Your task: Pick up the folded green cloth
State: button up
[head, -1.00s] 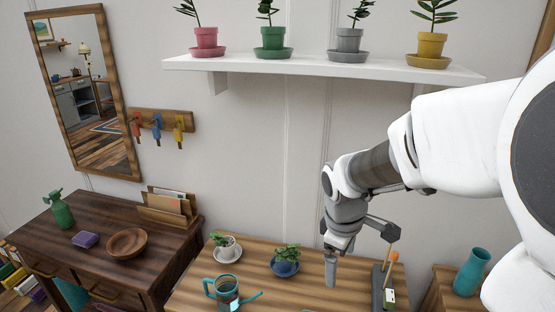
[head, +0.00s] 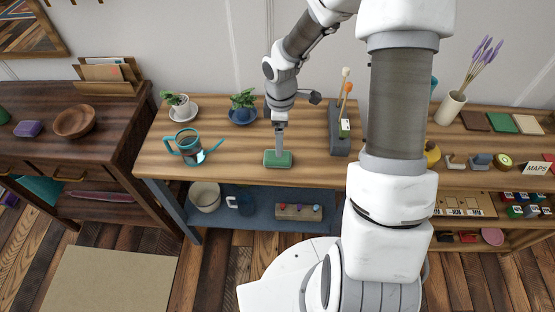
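A small green folded item (head: 278,159), which looks like the folded green cloth, lies flat near the front edge of the middle wooden table (head: 225,137). My gripper (head: 280,148) points straight down over its back edge. The fingertips are at or just above it; I cannot tell whether they touch it. The fingers appear as one narrow piece from this side, so their opening is hidden.
Two potted plants (head: 179,106) (head: 242,107) stand behind, and a dark grey holder (head: 339,130) stands to the right. The right-hand table holds brown, green (head: 501,123) and cream squares.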

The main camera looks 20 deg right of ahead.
aim_at(278, 159)
jog(key=f, duration=0.3)
jog(key=f+b, duration=0.1)
jog(key=f, duration=0.4)
jog(key=shift+d+f, duration=0.25)
jog(key=shift+f, duration=0.15)
jog(key=shift+c, duration=0.3)
jog(key=c, duration=1.2)
